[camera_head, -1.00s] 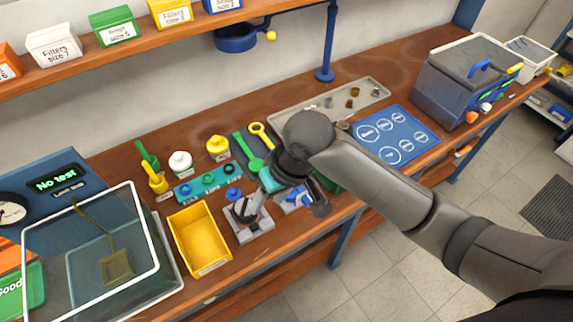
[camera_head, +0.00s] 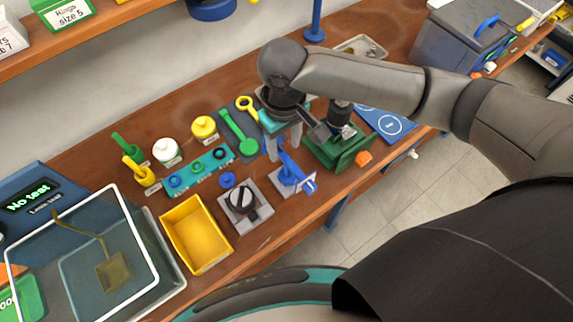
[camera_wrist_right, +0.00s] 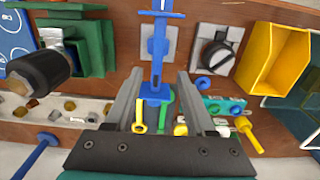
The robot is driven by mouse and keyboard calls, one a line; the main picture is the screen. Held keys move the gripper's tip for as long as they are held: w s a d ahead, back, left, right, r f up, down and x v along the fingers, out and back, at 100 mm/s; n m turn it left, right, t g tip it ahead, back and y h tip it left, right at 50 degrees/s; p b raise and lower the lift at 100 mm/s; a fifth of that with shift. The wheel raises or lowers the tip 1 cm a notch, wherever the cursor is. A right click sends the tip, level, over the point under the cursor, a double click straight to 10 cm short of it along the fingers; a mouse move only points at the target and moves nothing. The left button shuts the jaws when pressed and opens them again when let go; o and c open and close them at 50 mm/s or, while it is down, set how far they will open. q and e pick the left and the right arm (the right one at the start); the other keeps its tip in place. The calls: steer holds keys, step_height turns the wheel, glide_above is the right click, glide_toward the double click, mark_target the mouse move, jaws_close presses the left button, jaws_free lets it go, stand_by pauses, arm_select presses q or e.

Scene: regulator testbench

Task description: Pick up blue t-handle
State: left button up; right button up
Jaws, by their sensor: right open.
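The blue t-handle (camera_head: 291,168) stands on a small grey plate (camera_head: 279,181) near the front edge of the bench. It shows in the right wrist view (camera_wrist_right: 158,60) as a long blue bar with a crosspiece, in front of the grey plate. My right gripper (camera_head: 283,147) is open, just behind the handle in the head view. In the wrist view its two fingers (camera_wrist_right: 157,82) stand on either side of the bar's lower part, with gaps visible. My left gripper is not in view.
A grey block with a black knob (camera_head: 243,201) and a yellow bin (camera_head: 196,236) stand left of the handle. A green fixture (camera_head: 338,148) stands close on the right. A teal strip with rings (camera_head: 198,171) and a green spoon-like tool (camera_head: 240,134) lie behind.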

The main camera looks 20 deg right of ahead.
mark_target(287, 158)
steer(key=f, duration=0.6)
steer(key=shift+d+f, duration=0.3)
steer(key=shift+f, duration=0.05)
jaws_close()
steer(key=shift+r, duration=0.1)
stand_by(1.0)
